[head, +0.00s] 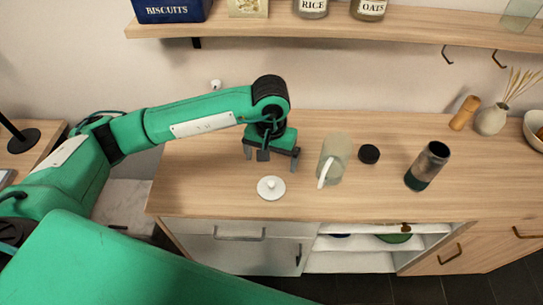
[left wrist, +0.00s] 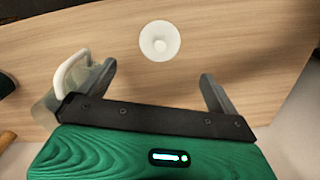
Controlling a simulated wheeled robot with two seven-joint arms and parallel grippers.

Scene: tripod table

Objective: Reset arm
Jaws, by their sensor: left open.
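My left arm reaches in from the left in the head view. My left gripper (head: 272,160) points down above the wooden counter, open and empty. A round white lid (head: 271,188) with a knob lies on the counter just in front of it. In the left wrist view the lid (left wrist: 159,41) lies beyond the open fingers (left wrist: 158,88), apart from them. A pale jug (head: 334,158) with a white handle stands just right of the gripper. In the left wrist view the jug (left wrist: 62,96) is beside the left-hand finger. My right gripper is not in view.
On the counter (head: 215,185), a black round cap (head: 369,154) and a dark tumbler (head: 427,166) stand right of the jug. A vase (head: 490,119) and wooden mill (head: 464,113) are farther right. A shelf (head: 300,29) with jars hangs above. The counter left of the gripper is clear.

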